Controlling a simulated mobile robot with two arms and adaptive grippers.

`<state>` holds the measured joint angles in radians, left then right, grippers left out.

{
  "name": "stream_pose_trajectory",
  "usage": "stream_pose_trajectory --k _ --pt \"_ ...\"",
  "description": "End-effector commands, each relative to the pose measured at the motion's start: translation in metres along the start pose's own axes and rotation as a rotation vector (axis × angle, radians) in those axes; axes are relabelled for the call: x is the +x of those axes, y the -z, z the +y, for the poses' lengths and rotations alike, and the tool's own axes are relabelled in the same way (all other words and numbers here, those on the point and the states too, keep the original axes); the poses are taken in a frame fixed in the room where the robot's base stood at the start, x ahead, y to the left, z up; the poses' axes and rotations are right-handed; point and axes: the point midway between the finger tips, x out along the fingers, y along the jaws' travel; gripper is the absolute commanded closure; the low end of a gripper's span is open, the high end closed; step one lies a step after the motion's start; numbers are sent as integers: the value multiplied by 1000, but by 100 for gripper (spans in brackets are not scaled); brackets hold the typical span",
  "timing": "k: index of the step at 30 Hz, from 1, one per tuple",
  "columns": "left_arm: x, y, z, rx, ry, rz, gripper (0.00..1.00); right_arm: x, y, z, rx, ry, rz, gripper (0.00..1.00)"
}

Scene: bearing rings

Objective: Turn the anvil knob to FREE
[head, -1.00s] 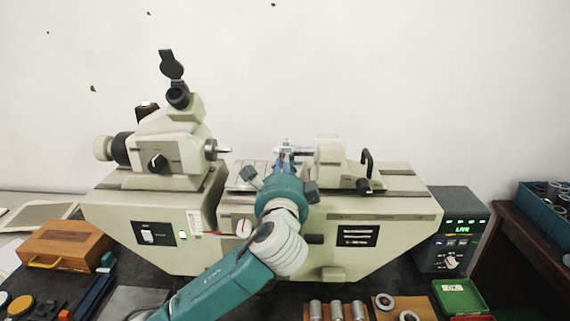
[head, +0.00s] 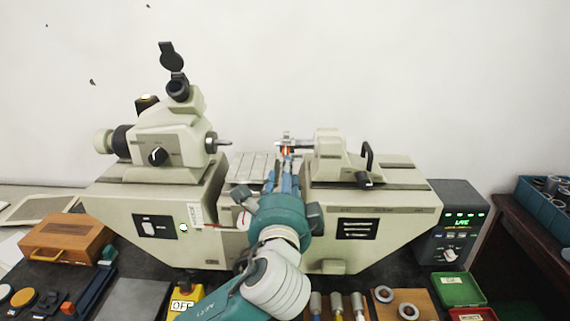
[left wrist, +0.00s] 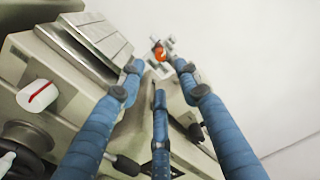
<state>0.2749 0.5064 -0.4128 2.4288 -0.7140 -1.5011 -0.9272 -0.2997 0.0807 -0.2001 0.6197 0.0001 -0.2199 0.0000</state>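My left gripper (head: 284,158) reaches up in front of the middle of the beige measuring machine (head: 385,212). Its blue fingers are spread and empty in the left wrist view (left wrist: 158,75). An orange-red part (left wrist: 158,53) shows beyond the fingertips, near the tailstock spindle; contact cannot be told. A white knob with a red line (left wrist: 38,97) is left of the fingers, and shows partly in the head view (head: 243,220). A black knob (head: 363,180) sits on the tailstock, and another (head: 158,156) on the headstock. Their lettering is unreadable, so I cannot tell which is the anvil knob. My right gripper is not in view.
A control box (head: 452,228) with green lights stands at the right. A wooden case (head: 68,243) is at the left. Several metal cylinders (head: 336,305), rings on a board (head: 405,298) and green and red trays (head: 460,288) lie in front. The slotted bed (head: 250,167) is bare.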

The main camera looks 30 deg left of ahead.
Motion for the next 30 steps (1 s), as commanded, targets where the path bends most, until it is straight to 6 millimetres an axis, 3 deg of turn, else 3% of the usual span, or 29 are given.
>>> stream_pose_trajectory --k 3,9,30 --pt "-20 1 1 -2 -2 2 66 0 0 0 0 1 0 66" --pt "-34 0 0 -1 -1 -1 66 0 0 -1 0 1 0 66" --pt "-34 0 1 0 -1 -1 66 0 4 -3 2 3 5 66"
